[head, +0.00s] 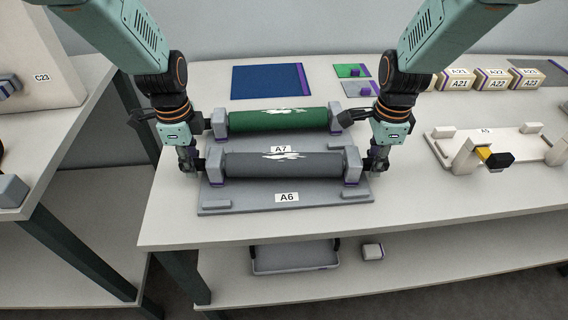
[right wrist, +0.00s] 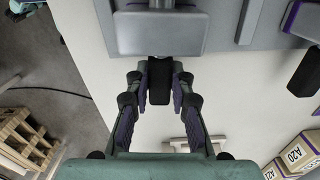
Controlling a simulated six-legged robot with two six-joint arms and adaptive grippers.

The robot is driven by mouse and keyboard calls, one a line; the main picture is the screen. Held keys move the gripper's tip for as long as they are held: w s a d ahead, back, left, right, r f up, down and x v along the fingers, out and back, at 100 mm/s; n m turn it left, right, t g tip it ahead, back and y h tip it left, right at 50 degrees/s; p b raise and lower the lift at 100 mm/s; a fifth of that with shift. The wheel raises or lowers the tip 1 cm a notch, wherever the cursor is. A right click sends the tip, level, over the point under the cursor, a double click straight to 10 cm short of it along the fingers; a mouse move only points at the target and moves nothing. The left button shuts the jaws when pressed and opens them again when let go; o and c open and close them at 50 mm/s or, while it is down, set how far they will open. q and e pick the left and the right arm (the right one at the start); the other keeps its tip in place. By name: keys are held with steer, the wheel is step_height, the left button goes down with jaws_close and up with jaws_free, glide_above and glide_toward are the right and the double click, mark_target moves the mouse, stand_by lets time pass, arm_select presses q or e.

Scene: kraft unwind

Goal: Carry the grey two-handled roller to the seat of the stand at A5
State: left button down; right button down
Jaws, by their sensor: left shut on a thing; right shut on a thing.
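The grey two-handled roller (head: 282,166) lies level between two grey end supports on the grey board marked A6 (head: 240,207). My left gripper (head: 190,160) is shut on its left handle. My right gripper (head: 371,163) is shut on its right handle. In the right wrist view the black handle (right wrist: 159,80) is between the fingers of my right gripper (right wrist: 160,90), beside a grey end block (right wrist: 160,33). The cream stand marked A5 (head: 487,133) is to the right on the same table, with two cream uprights. A black and yellow piece (head: 497,159) shows at the stand.
A green roller (head: 277,120) marked A7 lies just behind the grey one. A blue panel (head: 265,82), small green and grey plates and labelled boxes (head: 491,79) stand at the back. The table between A6 and A5 is clear. A tray (head: 295,258) is on the shelf below.

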arm_select(q)
steer(key=shift+w+r, duration=0.15)
steer(key=shift+r, duration=0.1)
arm_select(e)
steer(key=shift+w+r, duration=0.15)
steer(key=shift+r, duration=0.1)
